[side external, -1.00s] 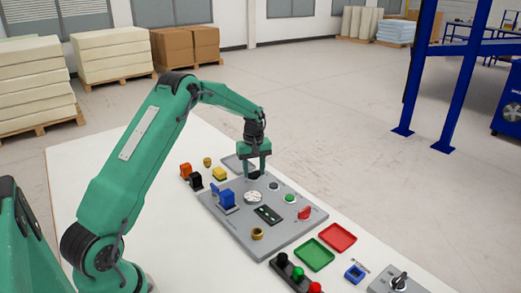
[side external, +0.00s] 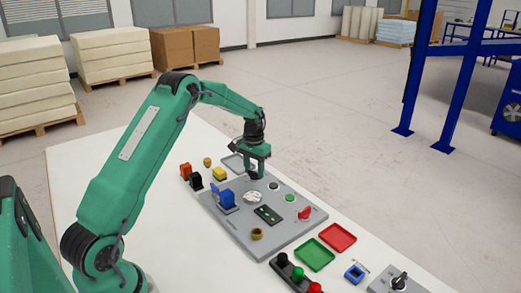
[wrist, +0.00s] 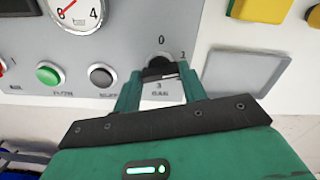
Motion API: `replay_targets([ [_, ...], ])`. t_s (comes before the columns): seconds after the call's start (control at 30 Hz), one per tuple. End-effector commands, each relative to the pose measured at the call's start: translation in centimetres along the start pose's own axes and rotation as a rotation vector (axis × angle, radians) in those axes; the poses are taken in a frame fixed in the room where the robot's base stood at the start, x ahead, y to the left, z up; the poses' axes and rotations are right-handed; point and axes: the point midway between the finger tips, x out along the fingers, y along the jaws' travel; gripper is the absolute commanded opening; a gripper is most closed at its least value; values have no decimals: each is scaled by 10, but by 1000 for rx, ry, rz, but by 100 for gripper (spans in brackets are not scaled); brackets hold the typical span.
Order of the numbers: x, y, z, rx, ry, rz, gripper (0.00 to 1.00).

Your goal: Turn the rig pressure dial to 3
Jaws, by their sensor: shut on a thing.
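The mark 2 is hidden behind my right finger. My gripper (wrist: 158,78) is shut on the knob, one finger on each side. A pale line on the knob lies towards the right, but its exact setting is unclear. In the side view my gripper (side external: 255,174) is down at the panel's far end and covers the dial. A white gauge (wrist: 75,12) with a red needle is partly in view.
Green (side external: 314,254) and red (side external: 337,237) trays lie to the right. A yellow block (side external: 219,173) stands left.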

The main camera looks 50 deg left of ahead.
Motion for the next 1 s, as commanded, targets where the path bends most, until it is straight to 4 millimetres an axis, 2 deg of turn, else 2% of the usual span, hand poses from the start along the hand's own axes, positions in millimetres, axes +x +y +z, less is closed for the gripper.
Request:
replay_targets([
  [1.0,-1,0,0,966,0,0,19],
])
